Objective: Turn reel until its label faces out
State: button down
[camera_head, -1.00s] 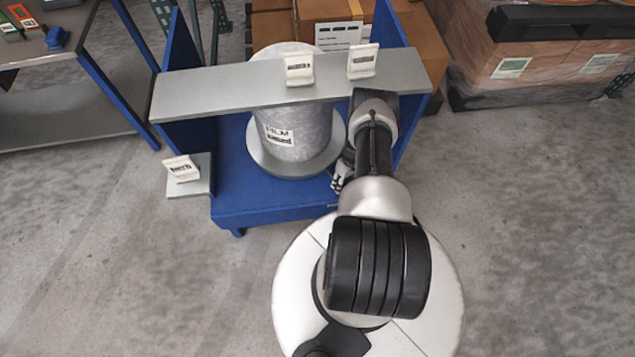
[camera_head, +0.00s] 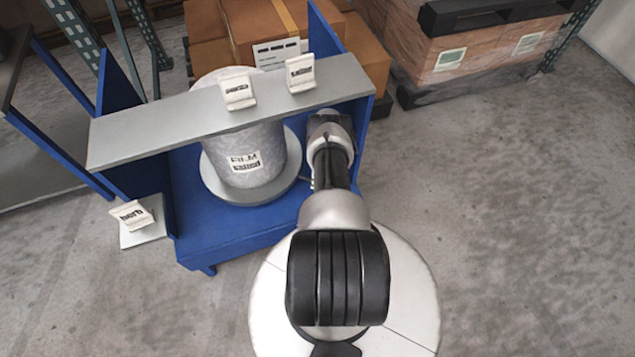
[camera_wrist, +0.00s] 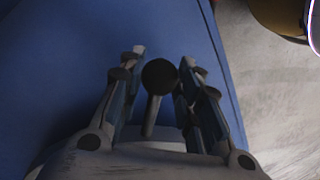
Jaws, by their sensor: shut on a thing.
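The reel (camera_head: 268,158) is a pale grey upright roll on a round grey turntable (camera_head: 236,191) in a blue stand (camera_head: 215,243). Its label (camera_head: 245,162), reading FILM, faces the front of the stand, near the middle of the reel's visible side. The reel's upper part is partly hidden by a grey shelf. My arm reaches to the right of the reel, and my gripper is hidden in the head view. In the wrist view my gripper (camera_wrist: 155,88) is shut on a dark round knob (camera_wrist: 159,76) on a short post, over a blue surface.
The grey shelf (camera_head: 160,124) crosses over the reel and carries two small signs (camera_head: 237,92) (camera_head: 300,73). Another sign (camera_head: 132,214) stands on a plate at left. Cartons (camera_head: 375,50) and a wrapped pallet load (camera_head: 450,65) stand behind. Floor at right is clear.

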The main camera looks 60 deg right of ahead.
jog(key=c, duration=1.2)
grip_release()
jog(key=shift+o, duration=0.2)
